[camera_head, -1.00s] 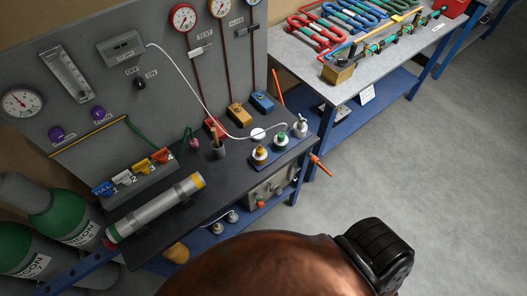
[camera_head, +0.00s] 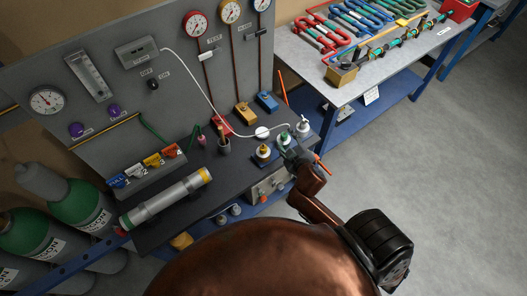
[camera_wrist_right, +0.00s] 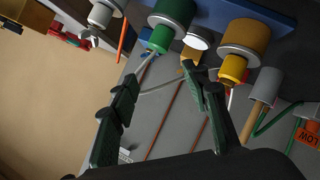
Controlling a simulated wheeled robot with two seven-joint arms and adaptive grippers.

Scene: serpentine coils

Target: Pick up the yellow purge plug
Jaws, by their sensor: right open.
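The yellow purge plug (camera_head: 263,152) sits at the near left end of a short blue stand, at the right end of the dark bench. In the right wrist view the yellow plug (camera_wrist_right: 233,68) is right of the fingers, with a grey collar and a wider yellow part. My right gripper (camera_head: 291,154) is beside the stand, nearest the green plug (camera_head: 285,139). In the wrist view its two dark fingers (camera_wrist_right: 160,74) are apart, with nothing visibly between them, and the green plug (camera_wrist_right: 161,37) lies beyond the gap. My left gripper is not in view.
A grey plug (camera_head: 303,125) stands at the stand's far end. A white cable runs down the panel to the stand. A dark cup (camera_head: 223,146) with tools and a grey cylinder (camera_head: 167,198) are left of the stand. Open floor lies to the right.

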